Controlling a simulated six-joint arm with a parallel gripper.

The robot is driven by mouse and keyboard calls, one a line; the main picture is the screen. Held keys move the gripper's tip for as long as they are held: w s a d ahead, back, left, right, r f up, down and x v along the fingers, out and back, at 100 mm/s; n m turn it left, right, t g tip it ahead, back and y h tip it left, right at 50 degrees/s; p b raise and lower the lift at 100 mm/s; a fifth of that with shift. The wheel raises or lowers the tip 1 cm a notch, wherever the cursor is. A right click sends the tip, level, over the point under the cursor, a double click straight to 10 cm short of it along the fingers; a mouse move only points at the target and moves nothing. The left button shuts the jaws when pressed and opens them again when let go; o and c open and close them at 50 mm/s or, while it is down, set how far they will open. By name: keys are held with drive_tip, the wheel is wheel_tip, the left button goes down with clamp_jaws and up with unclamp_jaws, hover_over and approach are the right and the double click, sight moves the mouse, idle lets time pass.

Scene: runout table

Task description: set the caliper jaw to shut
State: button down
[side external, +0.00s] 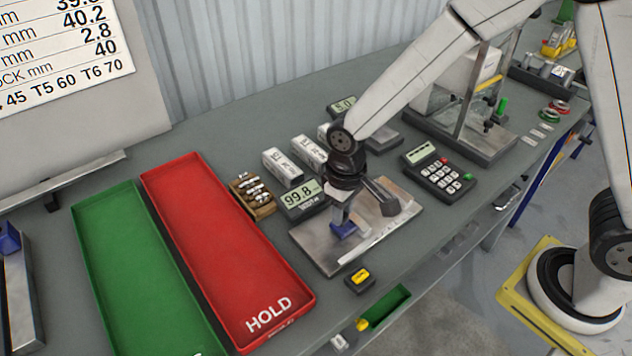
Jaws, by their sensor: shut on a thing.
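My gripper (342,218) points down over a grey metal plate (318,252) in the middle of the bench. Its fingers are shut on a small blue part (343,230) low over the plate, which looks like the caliper jaw. A dark grey block (381,196) stands on the plate just to the right, apart from the blue part. A readout (302,198) beside the plate's far left edge shows 99.8. My gripper hides part of the caliper, and the exact grip is too small to see.
A red HOLD tray (215,250) and a green tray (130,265) lie to the left. White boxes (283,167) and a wooden holder (252,196) stand behind the plate. A keypad (438,172) is to the right. A small black box with a yellow top (359,277) sits near the front edge.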

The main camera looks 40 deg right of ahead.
idle(0.8)
drive_tip(key=d, duration=1)
drive_tip(key=shift+d, duration=0.25)
drive_tip(key=shift+c, duration=2)
unclamp_jaws()
wheel_tip(320, 180, up, 8)
drive_tip(key=shift+f, duration=0.1)
drive_tip(key=s+d+f+m+t, duration=0.2)
drive_tip(key=s+d, duration=0.1)
drive_tip(key=s, duration=0.5)
drive_tip(key=shift+f+m+t, duration=0.15)
drive_tip(key=shift+m+t, duration=0.15)
